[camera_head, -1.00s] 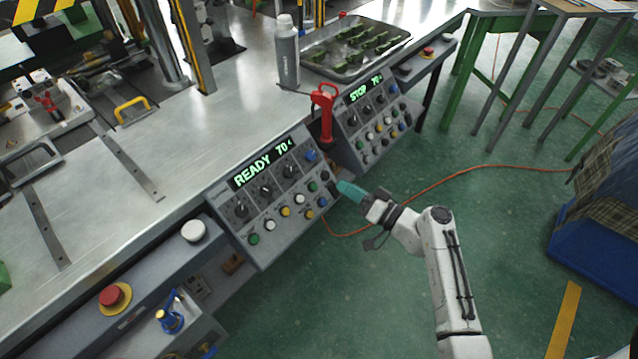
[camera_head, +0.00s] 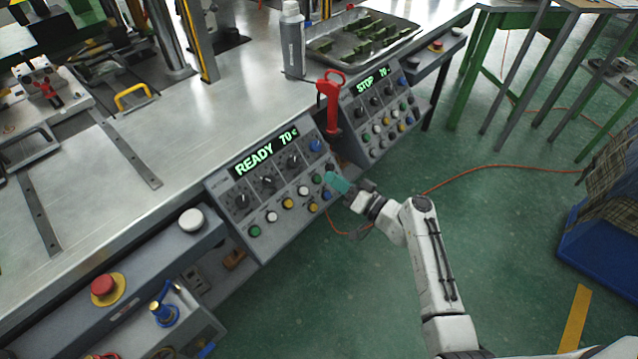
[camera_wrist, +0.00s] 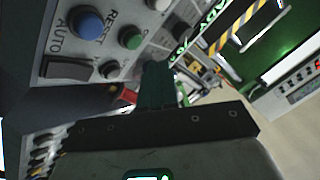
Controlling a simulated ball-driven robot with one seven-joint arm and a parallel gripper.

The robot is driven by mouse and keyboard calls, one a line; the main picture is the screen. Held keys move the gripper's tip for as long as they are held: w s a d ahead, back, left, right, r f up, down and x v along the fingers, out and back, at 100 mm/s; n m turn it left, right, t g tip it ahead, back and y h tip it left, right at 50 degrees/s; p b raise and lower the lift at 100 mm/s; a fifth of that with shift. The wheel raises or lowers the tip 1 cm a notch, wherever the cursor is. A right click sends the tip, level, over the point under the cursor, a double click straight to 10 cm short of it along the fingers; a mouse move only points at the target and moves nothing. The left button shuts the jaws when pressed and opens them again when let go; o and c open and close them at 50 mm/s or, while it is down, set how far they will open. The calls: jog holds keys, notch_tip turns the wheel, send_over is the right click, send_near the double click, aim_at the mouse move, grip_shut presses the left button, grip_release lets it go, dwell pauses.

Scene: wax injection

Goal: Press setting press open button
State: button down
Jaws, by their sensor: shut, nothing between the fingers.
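My gripper (camera_head: 333,181), with teal fingers, is shut and empty at the panel's right edge, close to the green button (camera_head: 316,179). I cannot tell whether it touches. In the wrist view, the teal fingers (camera_wrist: 157,85) point toward the panel face, with a green button (camera_wrist: 130,38) just above and to their left. The blue button marked RESET (camera_wrist: 86,23) is further left. No label for press open is readable.
A second panel (camera_head: 380,117) reading STOP 70 stands to the right, with a red handle (camera_head: 330,100) between the two. A red emergency button (camera_head: 104,285) and a white button (camera_head: 191,219) sit at lower left. A bottle (camera_head: 292,42) and metal tray (camera_head: 395,48) rest on the bench.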

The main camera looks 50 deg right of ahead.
aim_at(318, 179)
jog(key=shift+w+f+b, duration=0.5)
jog(key=shift+w+f, duration=0.1)
jog(key=shift+w, duration=0.05)
jog(key=shift+f, duration=0.1)
dwell(1.7)
jog(key=shift+w+f+b, duration=0.15)
jog(key=shift+w+b, duration=0.15)
jog(key=shift+b, duration=0.35)
